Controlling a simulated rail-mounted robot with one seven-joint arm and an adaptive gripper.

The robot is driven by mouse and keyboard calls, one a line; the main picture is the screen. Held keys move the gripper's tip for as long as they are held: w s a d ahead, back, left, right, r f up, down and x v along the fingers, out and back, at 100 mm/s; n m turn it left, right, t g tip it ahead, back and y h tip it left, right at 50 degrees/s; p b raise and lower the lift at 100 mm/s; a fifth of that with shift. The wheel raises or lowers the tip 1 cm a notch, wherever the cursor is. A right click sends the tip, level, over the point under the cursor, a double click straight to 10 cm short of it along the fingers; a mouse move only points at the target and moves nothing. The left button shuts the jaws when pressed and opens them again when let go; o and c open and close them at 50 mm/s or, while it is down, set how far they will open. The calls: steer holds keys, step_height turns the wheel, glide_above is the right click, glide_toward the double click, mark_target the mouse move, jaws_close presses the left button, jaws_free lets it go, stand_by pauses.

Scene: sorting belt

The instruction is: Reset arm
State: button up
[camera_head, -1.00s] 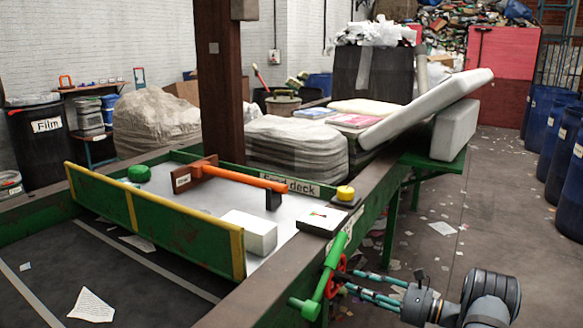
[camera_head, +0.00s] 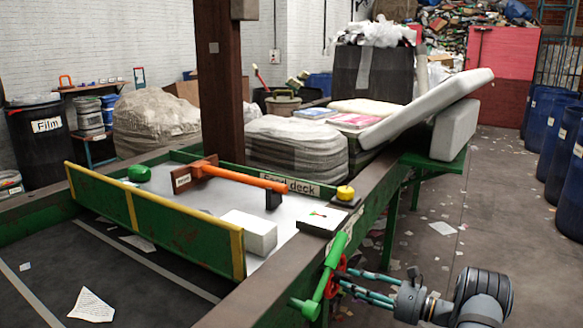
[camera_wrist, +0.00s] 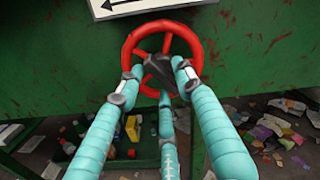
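My gripper (camera_wrist: 160,82) has three fingers in teal sleeves and is in front of a red handwheel (camera_wrist: 134,50). In the wrist view the fingertips are spread apart, overlapping the wheel's rim and hub area. I see nothing clearly clamped between them; contact with the rim is uncertain. The head view shows my gripper (camera_head: 342,284) at lower right, close to the wheel (camera_head: 354,261) beside the green side of the sorting frame. My arm reaches in from the right.
A green bar (camera_head: 324,276) stands close to the fingers. The deck holds a white block (camera_head: 249,232), an orange bar (camera_head: 245,180) and a yellow button (camera_head: 346,192). Blue barrels (camera_head: 562,145) line the right. The littered floor (camera_head: 450,215) between is mostly free.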

steer(key=shift+w+a+n+b, duration=0.15)
steer(key=shift+n+b, duration=0.2)
steer(key=shift+n, duration=1.25)
